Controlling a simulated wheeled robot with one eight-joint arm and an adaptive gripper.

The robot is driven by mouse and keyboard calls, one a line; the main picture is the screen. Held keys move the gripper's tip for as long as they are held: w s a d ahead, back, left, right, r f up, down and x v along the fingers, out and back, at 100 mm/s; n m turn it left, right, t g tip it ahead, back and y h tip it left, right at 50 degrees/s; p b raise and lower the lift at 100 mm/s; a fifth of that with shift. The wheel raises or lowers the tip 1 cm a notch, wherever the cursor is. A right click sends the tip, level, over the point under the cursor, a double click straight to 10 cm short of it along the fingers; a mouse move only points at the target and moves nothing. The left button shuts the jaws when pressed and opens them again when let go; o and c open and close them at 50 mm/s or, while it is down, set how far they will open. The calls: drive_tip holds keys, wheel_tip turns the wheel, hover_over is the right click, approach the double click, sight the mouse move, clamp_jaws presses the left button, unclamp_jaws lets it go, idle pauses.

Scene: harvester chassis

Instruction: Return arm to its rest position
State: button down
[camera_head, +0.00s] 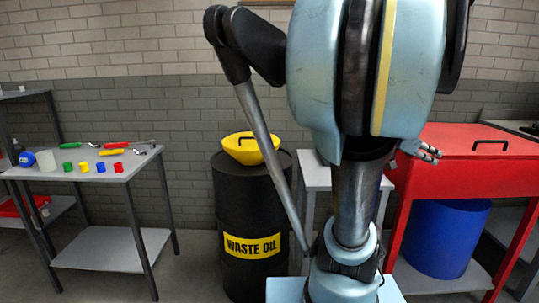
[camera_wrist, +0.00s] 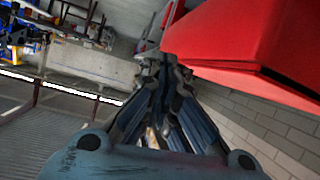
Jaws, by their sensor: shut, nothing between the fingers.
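My gripper (camera_wrist: 165,65) is shut and empty in the wrist view, its fingers pointing away from the camera. In the head view part of my gripper (camera_head: 432,153) shows past the right edge of my arm, in front of the red cabinet's top. The rest of my arm fills the middle of the head view and hides part of the scene.
A red cabinet (camera_head: 470,141) stands at the right, with a blue drum (camera_head: 440,235) beneath. A black waste oil drum (camera_head: 250,200) with a yellow funnel (camera_head: 250,150) stands left of my arm. A table (camera_head: 95,172) with tools and small coloured items is farther left.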

drive_tip(key=s+a+f+n+y, duration=0.1)
drive_tip(key=a+f+n+y, duration=0.3)
drive_tip(key=a, duration=0.6)
drive_tip(key=s+a+f+n+y, duration=0.2)
drive_tip(key=a+f+n+y, duration=0.2)
drive_tip(key=a+f, duration=0.5)
drive_tip(key=s+a+f+n+t+y, duration=0.1)
drive_tip(key=a+f+n+y, duration=0.4)
drive_tip(key=a, duration=0.7)
drive_tip(key=s+f+n, duration=0.1)
drive_tip(key=f+n, duration=0.1)
drive_tip(key=n, duration=0.1)
drive_tip(key=shift+a, duration=0.15)
